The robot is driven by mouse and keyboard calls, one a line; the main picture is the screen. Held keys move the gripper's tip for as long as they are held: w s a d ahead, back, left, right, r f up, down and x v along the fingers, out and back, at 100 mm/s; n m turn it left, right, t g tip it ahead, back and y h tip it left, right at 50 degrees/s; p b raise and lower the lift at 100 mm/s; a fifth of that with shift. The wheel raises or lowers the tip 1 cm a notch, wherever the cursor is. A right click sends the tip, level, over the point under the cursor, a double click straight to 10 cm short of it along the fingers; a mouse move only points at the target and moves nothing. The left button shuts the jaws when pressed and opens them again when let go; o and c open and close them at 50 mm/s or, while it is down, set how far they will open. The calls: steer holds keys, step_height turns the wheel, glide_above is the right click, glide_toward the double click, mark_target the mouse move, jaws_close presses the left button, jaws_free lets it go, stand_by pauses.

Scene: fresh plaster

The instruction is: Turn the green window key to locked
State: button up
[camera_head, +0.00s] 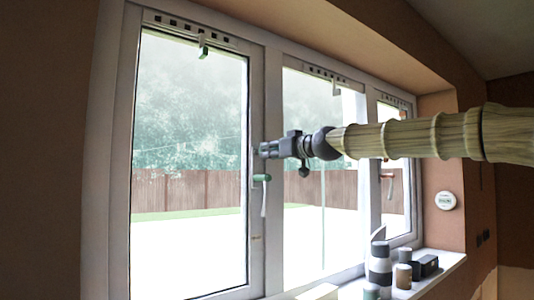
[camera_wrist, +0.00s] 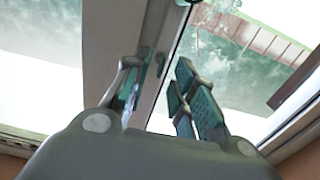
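A green window key (camera_head: 262,177) sits on the white frame beside the left pane, with a pale lever hanging down below it. My gripper (camera_head: 259,151) is close to the frame just above this key and apart from it. In the wrist view my gripper (camera_wrist: 163,64) has its two teal-padded fingers spread apart with nothing between them, and the white window frame shows behind. A dark green piece (camera_wrist: 188,2) is cut off by the top edge of the wrist view; I cannot tell whether it is the key.
Another green catch (camera_head: 203,51) is at the top of the left pane. A white and grey bottle (camera_head: 380,262), small jars and a black box (camera_head: 425,266) stand on the sill (camera_head: 447,268). A round white dial (camera_head: 446,201) is on the wall.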

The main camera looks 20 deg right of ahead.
steer(key=shift+v, duration=1.85)
